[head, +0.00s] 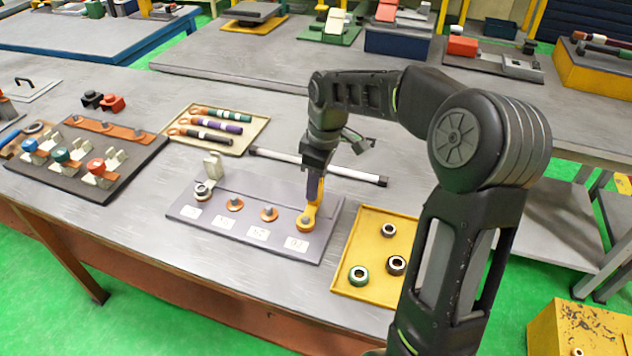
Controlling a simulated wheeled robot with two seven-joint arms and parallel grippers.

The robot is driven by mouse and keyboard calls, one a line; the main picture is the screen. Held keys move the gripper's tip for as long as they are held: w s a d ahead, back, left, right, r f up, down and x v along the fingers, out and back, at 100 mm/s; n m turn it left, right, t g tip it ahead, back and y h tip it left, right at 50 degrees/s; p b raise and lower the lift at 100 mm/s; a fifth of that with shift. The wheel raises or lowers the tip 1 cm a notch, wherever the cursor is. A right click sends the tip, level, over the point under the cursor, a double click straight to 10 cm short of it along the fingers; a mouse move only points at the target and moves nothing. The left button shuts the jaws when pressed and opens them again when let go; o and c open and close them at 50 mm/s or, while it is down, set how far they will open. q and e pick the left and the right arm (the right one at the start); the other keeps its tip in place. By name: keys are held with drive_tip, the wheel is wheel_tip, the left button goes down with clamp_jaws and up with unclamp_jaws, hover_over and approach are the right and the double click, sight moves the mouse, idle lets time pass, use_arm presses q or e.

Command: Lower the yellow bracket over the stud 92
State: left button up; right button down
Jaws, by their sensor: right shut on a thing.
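My right gripper (315,182) points down over the right end of a grey plate (262,190) on the table. It is shut on the yellow bracket (312,214). The bracket's lower end is at the rightmost orange stud base (304,224); whether it is around the stud or just above it I cannot tell. The plate's front carries several white labels, and the rightmost label (297,243) lies just in front of the bracket; its print is too small to read surely. Two more orange stud bases (269,214) stand bare to the left. My left gripper is not in view.
A yellow tray (375,225) with three ringed parts lies right of the plate. A white rod with black ends (330,168) lies behind it. A beige tray (250,140) with coloured tools and a dark board (75,180) with connectors are to the left.

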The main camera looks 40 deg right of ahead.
drive_tip(key=shift+f, duration=0.3)
idle(0.6)
drive_tip(key=c, duration=0.9)
unclamp_jaws()
wheel_tip(320, 180, up, 7)
drive_tip(key=p, duration=0.5)
